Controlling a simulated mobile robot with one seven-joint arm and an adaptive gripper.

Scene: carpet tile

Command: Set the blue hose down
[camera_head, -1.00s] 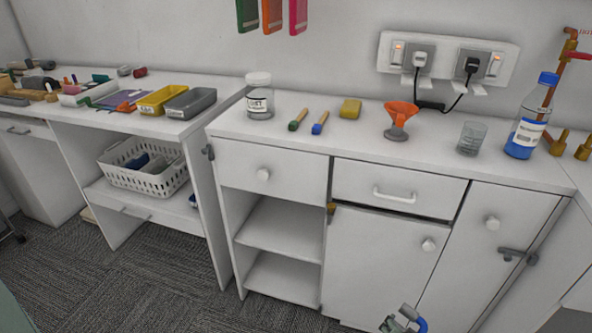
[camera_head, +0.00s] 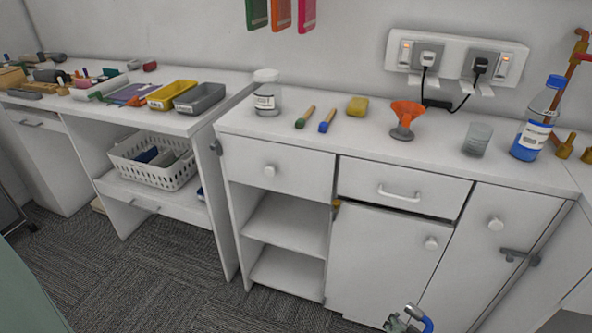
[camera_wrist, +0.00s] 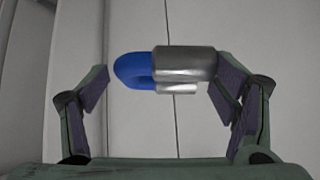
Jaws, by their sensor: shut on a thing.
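The blue hose (camera_wrist: 132,68) is a short curved blue piece with a shiny metal sleeve, seen between the fingers of my gripper (camera_wrist: 160,88) in the wrist view. My gripper is shut on it, with the right finger against the metal part; contact at the left finger is unclear. In the head view the blue hose (camera_head: 428,324) and my gripper (camera_head: 404,320) show at the bottom edge, in front of the white cabinet doors. The rest of the gripper is cut off there.
The white counter (camera_head: 300,147) holds a jar (camera_head: 267,97), two brushes, a yellow sponge (camera_head: 357,106), an orange funnel (camera_head: 406,116), a glass (camera_head: 477,139) and a blue-capped bottle (camera_head: 536,125). Bare room shows along its front edge. Open shelves (camera_head: 288,222) are below; a basket (camera_head: 150,174) stands left.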

